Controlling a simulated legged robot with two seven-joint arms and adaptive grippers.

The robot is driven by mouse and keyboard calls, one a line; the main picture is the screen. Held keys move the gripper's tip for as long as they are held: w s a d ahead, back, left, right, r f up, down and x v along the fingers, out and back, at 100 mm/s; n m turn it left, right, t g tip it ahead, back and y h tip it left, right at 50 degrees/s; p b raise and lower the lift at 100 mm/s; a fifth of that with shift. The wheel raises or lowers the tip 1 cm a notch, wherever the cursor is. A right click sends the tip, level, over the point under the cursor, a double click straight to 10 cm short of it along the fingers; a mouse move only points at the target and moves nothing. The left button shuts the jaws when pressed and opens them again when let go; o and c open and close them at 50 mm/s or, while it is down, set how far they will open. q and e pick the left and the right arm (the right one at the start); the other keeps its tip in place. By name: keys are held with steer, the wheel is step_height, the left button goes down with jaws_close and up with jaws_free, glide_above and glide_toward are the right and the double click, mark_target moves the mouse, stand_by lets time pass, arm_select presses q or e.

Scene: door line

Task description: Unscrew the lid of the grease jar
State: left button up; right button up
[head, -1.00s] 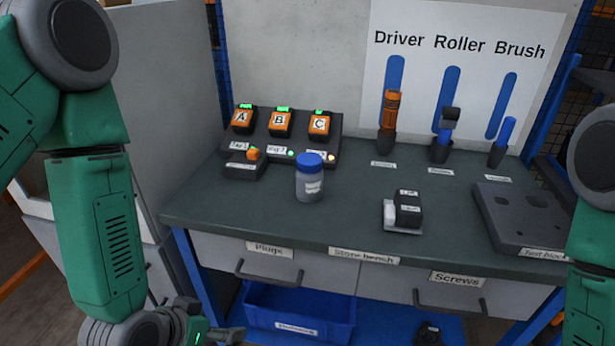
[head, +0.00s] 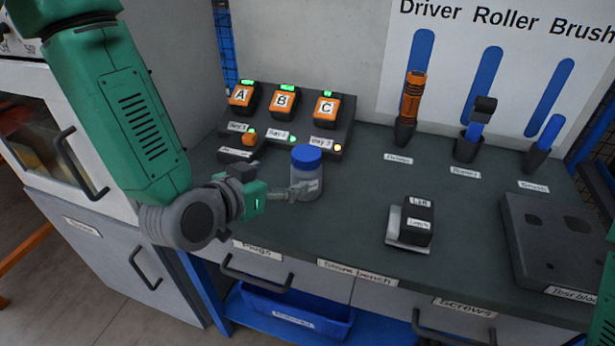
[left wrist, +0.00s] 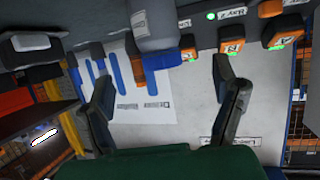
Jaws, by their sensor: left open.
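The grease jar (head: 306,183) stands upright on the bench, a translucent grey body with a white label and a blue lid (head: 307,154) on top. My left gripper (head: 280,184) is open just left of the jar, at about body height and below the lid. One finger reaches close to the jar's front; contact cannot be told. In the left wrist view the picture is turned over: the jar body (left wrist: 152,25) and its blue lid (left wrist: 160,61) show ahead, between the two spread fingers (left wrist: 163,76). My right gripper is out of view.
A charger dock with orange packs A, B and C (head: 283,102) stands behind the jar. A dark block on a light base (head: 410,222) lies to the right. Driver, roller and brush holders and a test block (head: 558,240) are farther right.

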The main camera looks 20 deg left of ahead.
mark_target(300, 172)
arm_select(q)
steer(key=x, duration=0.5)
steer(key=shift+d+f, duration=0.1)
steer(key=shift+d, duration=0.1)
steer(key=shift+w+d+f, duration=0.1)
steer(key=shift+w+d, duration=0.25)
steer(key=shift+w, duration=0.05)
steer(key=w, duration=0.1)
steer(key=w+f, duration=0.2)
steer(key=w, duration=0.1)
steer(key=shift+w+f, duration=0.15)
steer(key=shift+f, duration=0.1)
steer(key=shift+d+r, duration=0.1)
steer(key=shift+d, duration=0.1)
steer(key=shift+c, duration=1.3)
steer(key=shift+d, duration=0.15)
steer(key=c, duration=1.3)
